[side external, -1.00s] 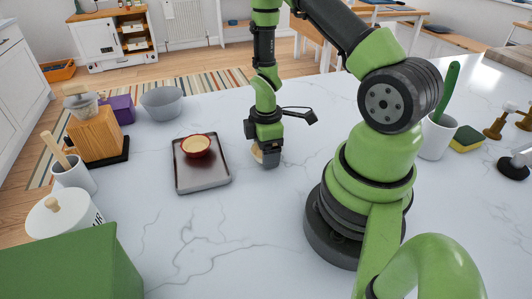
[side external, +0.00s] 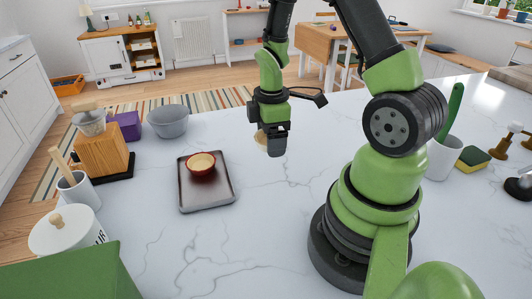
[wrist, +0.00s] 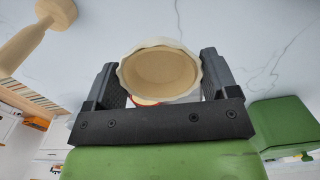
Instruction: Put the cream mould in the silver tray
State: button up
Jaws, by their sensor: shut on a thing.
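The cream mould (wrist: 160,72), pale with a scalloped rim, is between the fingers of my gripper (wrist: 159,62). In the side view my gripper (side external: 276,148) is shut on the mould (side external: 261,138), which shows partly beside the fingers, above the counter. The silver tray (side external: 207,197) lies flat on the counter to the left of my gripper, apart from it. A red mould with a cream-coloured inside (side external: 202,162) sits on the tray towards its back. In the wrist view a bit of red shows behind the held mould, mostly hidden.
A grey bowl (side external: 168,121), purple box (side external: 126,126), wooden block (side external: 102,152) and white lidded jar (side external: 66,232) stand left of the tray. A green box (side external: 65,272) is at the front left. The counter between tray and gripper is clear.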

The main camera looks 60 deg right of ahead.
jog(key=shift+w+a+r+n, duration=0.1)
jog(key=shift+w+r+n, duration=0.2)
jog(key=shift+r, duration=0.1)
jog(key=w+a+n, duration=0.5)
jog(key=w+n, duration=0.1)
jog(key=n, duration=1.2)
send_over(206, 193)
notch_tip(206, 193, down, 9)
jog(key=shift+f, duration=0.1)
jog(key=o, duration=0.8)
jog(key=shift+f, duration=0.1)
jog(key=shift+c, duration=0.2)
